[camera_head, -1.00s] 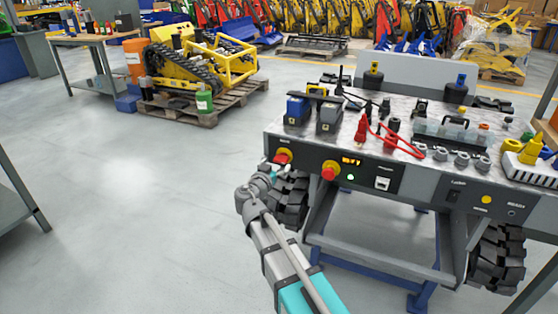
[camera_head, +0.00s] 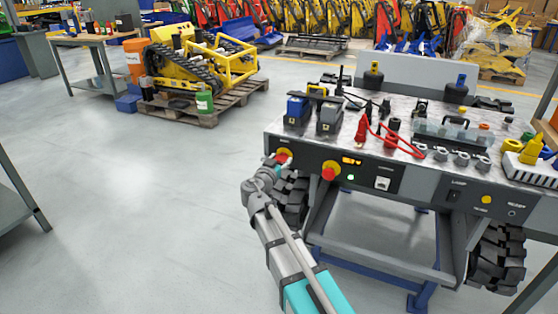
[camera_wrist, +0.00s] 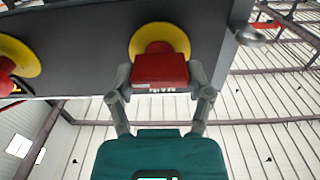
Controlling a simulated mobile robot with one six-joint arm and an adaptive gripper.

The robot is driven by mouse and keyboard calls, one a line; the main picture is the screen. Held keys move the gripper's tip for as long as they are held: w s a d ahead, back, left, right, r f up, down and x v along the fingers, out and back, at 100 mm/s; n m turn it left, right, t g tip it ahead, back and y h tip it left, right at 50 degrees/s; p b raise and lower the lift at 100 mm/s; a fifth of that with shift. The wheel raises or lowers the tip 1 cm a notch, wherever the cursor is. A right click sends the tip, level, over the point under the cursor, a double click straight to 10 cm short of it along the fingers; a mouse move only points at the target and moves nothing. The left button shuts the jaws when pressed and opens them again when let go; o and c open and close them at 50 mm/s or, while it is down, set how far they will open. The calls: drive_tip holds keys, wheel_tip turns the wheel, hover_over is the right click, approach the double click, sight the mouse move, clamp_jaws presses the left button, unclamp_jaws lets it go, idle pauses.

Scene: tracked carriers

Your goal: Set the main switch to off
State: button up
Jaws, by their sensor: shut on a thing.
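The main switch (camera_head: 283,156) is a red knob on a yellow round plate, at the left end of the carrier's dark front panel. In the wrist view the red knob (camera_wrist: 160,70) sits between my two grey fingertips, with a small, partly legible pale label at its lower edge. My gripper (camera_head: 277,165) is shut on this knob, and it also shows in the wrist view (camera_wrist: 160,82). In the head view the fingers and wrist partly hide the knob. Its exact turn angle is hard to tell there.
A second red knob on yellow (camera_head: 331,170) sits close to the right, beside a lit display (camera_head: 352,161) and a green light. The carrier top (camera_head: 345,143) holds batteries, red cables and tools. A black track (camera_head: 292,198) lies just below my gripper. Open floor is to the left.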

drive_tip(key=shift+c, duration=1)
drive_tip(key=shift+w+a, duration=0.1)
drive_tip(key=shift+a, duration=0.05)
drive_tip(key=shift+c, duration=0.4)
drive_tip(key=shift+n, duration=1.7)
drive_tip(key=n, duration=0.4)
drive_tip(key=shift+a+n, duration=0.1)
drive_tip(key=shift+n, duration=0.2)
drive_tip(key=n, duration=0.5)
drive_tip(key=shift+f, duration=0.1)
drive_tip(key=n, duration=0.4)
drive_tip(key=shift+a+f+n, duration=0.1)
drive_tip(key=shift+n, duration=0.3)
